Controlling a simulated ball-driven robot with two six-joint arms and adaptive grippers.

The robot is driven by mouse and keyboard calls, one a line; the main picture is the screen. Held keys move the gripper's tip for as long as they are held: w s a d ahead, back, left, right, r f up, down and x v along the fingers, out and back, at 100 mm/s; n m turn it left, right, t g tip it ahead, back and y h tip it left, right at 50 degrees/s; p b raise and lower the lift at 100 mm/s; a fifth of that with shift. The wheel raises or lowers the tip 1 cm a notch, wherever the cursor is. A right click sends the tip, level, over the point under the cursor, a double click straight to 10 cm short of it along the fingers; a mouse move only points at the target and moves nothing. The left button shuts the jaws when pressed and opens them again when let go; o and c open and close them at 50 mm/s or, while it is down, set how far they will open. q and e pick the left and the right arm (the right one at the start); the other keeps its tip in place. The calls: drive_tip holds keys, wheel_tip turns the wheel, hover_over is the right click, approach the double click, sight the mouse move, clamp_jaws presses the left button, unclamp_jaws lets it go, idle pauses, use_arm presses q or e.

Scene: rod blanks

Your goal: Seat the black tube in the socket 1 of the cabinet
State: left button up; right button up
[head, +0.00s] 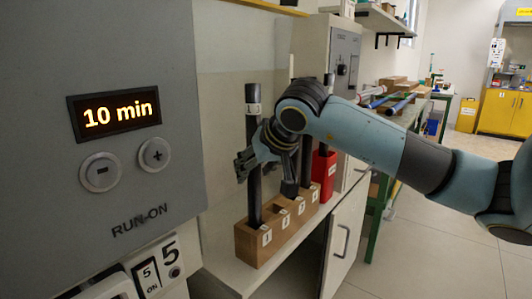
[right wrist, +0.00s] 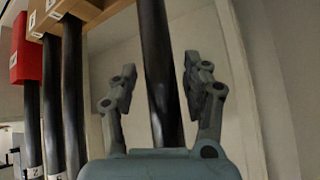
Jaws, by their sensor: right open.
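A black tube (head: 254,200) with a white label near its top stands upright in the brown block (head: 290,228), at the end compartment marked 1. Its foot is hidden by the block's front wall. My right gripper (head: 243,165) is at the tube's mid-height, hiding part of it. In the right wrist view, turned upside down, the tube (right wrist: 158,60) runs between the two spread fingers (right wrist: 160,82), with gaps showing beside it. The right gripper is open around the tube. My left gripper is out of view.
More black tubes (right wrist: 73,100) stand beside it, one at the red holder (head: 324,176). A grey panel (head: 135,190) with a "10 min" display and buttons is close on the left. A white bench (head: 222,262) carries the block. Open floor lies to the right.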

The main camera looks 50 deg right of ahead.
drive_tip(key=p+v, duration=0.2)
drive_tip(key=v, duration=0.8)
drive_tip(key=shift+s, duration=0.25)
drive_tip(key=shift+r, duration=0.1)
